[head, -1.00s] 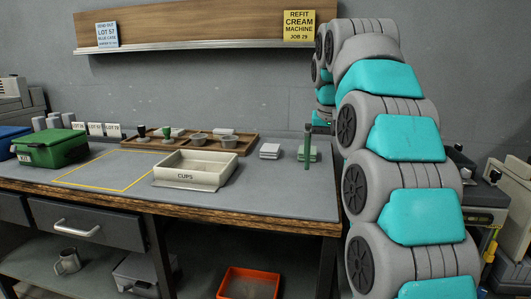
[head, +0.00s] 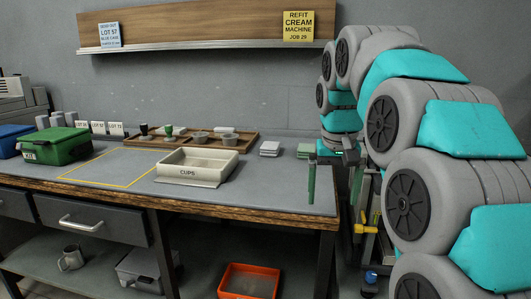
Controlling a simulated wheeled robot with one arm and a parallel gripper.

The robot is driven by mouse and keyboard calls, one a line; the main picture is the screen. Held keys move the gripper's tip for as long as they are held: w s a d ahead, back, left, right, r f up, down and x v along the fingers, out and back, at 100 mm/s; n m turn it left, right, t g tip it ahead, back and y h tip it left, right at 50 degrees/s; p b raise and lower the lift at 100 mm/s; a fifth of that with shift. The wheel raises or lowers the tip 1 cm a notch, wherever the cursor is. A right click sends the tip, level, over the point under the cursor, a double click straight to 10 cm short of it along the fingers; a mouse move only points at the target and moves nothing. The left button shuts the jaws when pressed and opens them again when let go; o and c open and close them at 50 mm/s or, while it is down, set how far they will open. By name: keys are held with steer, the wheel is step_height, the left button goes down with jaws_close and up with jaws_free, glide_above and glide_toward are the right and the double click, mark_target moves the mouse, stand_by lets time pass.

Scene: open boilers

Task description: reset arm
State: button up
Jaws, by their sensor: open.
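My arm, grey with teal covers, rises along the right side of the head view and bends over toward the bench. My gripper (head: 334,190) hangs at its far end by the right end of the bench. A green upright finger shows in front of the bench corner, and dark parts lie to its right. The jaws are open, and I see nothing held between them. The far finger is hard to make out against the clutter behind.
A wall shelf (head: 200,46) runs above. An orange bin (head: 249,281) is below. Equipment stands right of the bench.

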steer(key=s+f+g, duration=0.1)
steer(key=s+f, duration=0.6)
steer(key=s, duration=0.4)
steer(key=s+f+g, duration=0.1)
steer(key=s+f, duration=0.6)
steer(key=s, duration=0.4)
steer(key=s+f+n+g, duration=0.1)
steer(key=s+f, duration=0.7)
steer(key=s, duration=0.4)
steer(key=shift+d+g, duration=0.25)
steer(key=shift+g, duration=0.05)
steer(key=shift+w, duration=0.15)
